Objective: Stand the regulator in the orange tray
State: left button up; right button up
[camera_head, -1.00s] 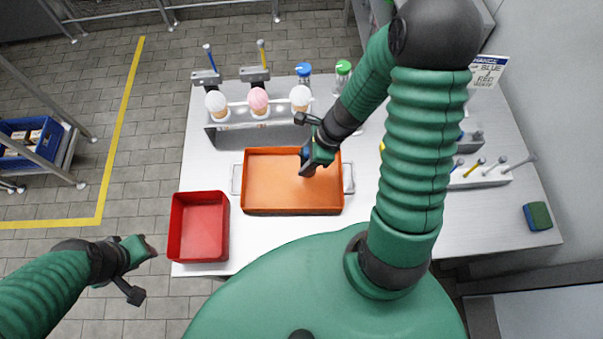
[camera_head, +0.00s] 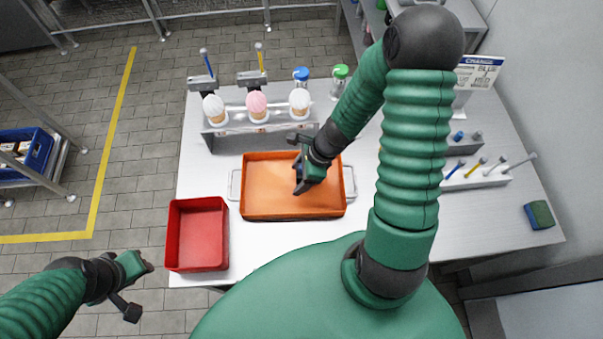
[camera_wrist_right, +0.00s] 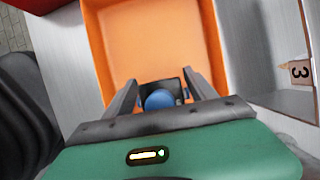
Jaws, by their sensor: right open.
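The orange tray (camera_head: 256,205) lies on the table in front of me, and its orange floor fills much of the right wrist view (camera_wrist_right: 150,40). My right gripper (camera_head: 302,186) reaches down over the right part of the tray. In the wrist view its two dark fingers (camera_wrist_right: 160,77) are apart. The regulator, a dark body with a round blue knob (camera_wrist_right: 160,99), sits between them at the tray's near side in that view. Whether it touches the tray floor is hard to tell. My left gripper (camera_head: 142,264) hangs left of the table, away from the tray; its jaw opening is unclear.
A red bin (camera_head: 198,235) stands left of the tray. Blue- and green-capped bottles (camera_head: 340,77) stand at the back. A tool holder (camera_head: 480,176) and a sponge (camera_head: 538,215) are on the right.

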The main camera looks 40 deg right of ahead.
jog(key=shift+a+r, duration=0.1)
jog(key=shift+a, duration=0.15)
jog(key=shift+r, duration=0.35)
jog(key=d+p+v, duration=0.1)
jog(key=p+v, duration=0.3)
jog(key=v, duration=0.7)
pick_arm(q)
jog(key=v, duration=0.2)
jog(key=w+v, duration=0.1)
jog(key=v, duration=0.1)
jog(key=shift+r, duration=0.1)
pick_arm(e)
jog(key=a+r+n+h, duration=0.1)
jog(key=a+n, duration=0.3)
jog(key=n, duration=0.8)
jog(key=a+r+n+h, duration=0.2)
jog(key=a+r+n, duration=0.2)
jog(key=n, duration=0.9)
jog(key=shift+a+r+h, duration=0.2)
jog(key=shift+a+h, duration=0.1)
jog(key=shift+a, duration=0.35)
pick_arm(q)
jog(key=shift+s+a, duration=0.15)
jog(key=shift+a, duration=0.15)
pick_arm(e)
jog(key=shift+s+a+r, duration=0.1)
jog(key=shift+s+a, duration=0.1)
jog(key=shift+a, duration=0.05)
